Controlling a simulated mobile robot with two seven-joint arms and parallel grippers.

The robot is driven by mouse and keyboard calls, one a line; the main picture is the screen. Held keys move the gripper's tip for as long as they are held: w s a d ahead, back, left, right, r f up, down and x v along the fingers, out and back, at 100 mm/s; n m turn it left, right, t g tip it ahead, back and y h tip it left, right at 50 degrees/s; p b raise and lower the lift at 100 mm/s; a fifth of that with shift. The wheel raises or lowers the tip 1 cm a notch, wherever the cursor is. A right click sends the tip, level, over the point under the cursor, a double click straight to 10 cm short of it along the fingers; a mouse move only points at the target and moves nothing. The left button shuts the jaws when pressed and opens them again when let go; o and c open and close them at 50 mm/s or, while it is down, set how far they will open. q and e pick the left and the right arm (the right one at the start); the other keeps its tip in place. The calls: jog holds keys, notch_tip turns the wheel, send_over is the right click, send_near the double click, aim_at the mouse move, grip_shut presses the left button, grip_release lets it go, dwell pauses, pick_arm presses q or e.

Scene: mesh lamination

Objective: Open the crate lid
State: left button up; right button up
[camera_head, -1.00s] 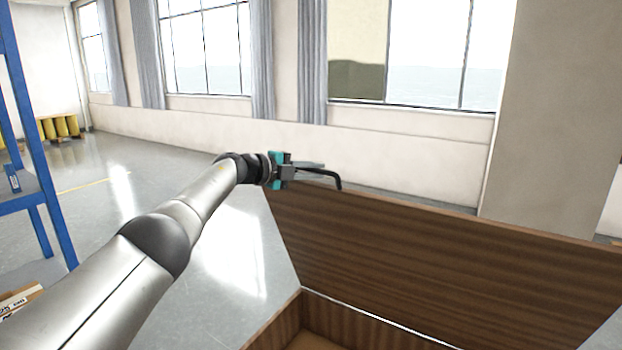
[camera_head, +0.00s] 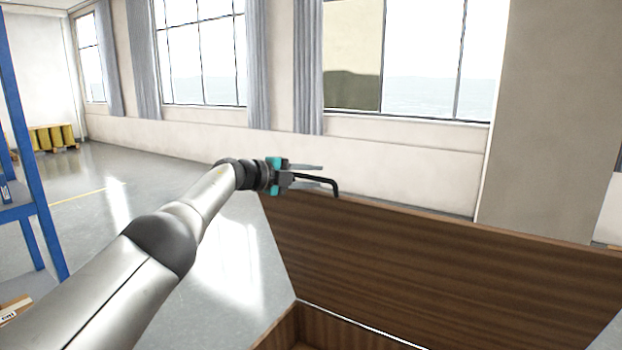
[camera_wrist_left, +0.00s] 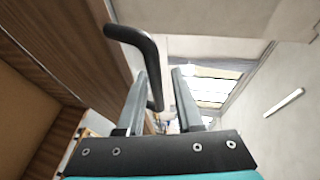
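The brown wooden crate lid (camera_head: 430,265) stands raised and steeply tilted on the far side of the crate (camera_head: 285,330) in the head view. A black bent handle (camera_head: 336,188) sits at the lid's upper left edge. My left gripper (camera_head: 324,178) is at this handle, its fingers spread apart. In the left wrist view, the handle (camera_wrist_left: 140,45) passes at the left finger, with a gap to the right finger; contact is hard to tell. The lid's wood (camera_wrist_left: 70,40) fills the left side there. My right gripper is not in view.
A blue shelf rack (camera_head: 30,150) stands at the left edge. Yellow items (camera_head: 52,137) are far back. The grey floor (camera_head: 235,255) left of the crate is clear. A wall with windows (camera_head: 205,55) and a pillar (camera_head: 550,120) stand behind the lid.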

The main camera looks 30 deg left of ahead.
pick_arm(q)
jog(key=shift+o, duration=0.7)
jog(key=shift+f, duration=0.1)
jog(key=shift+s+a+f, duration=0.1)
jog(key=shift+s, duration=0.1)
jog(key=shift+s+a+r+p, duration=0.2)
jog(key=shift+s+a+p, duration=0.2)
jog(key=shift+s+a, duration=0.1)
jog(key=shift+s, duration=0.45)
jog(key=b+v, duration=0.2)
jog(key=v, duration=1)
jog(key=shift+s+a+r, duration=0.15)
jog(key=shift+s+r, duration=0.1)
jog(key=shift+s, duration=0.05)
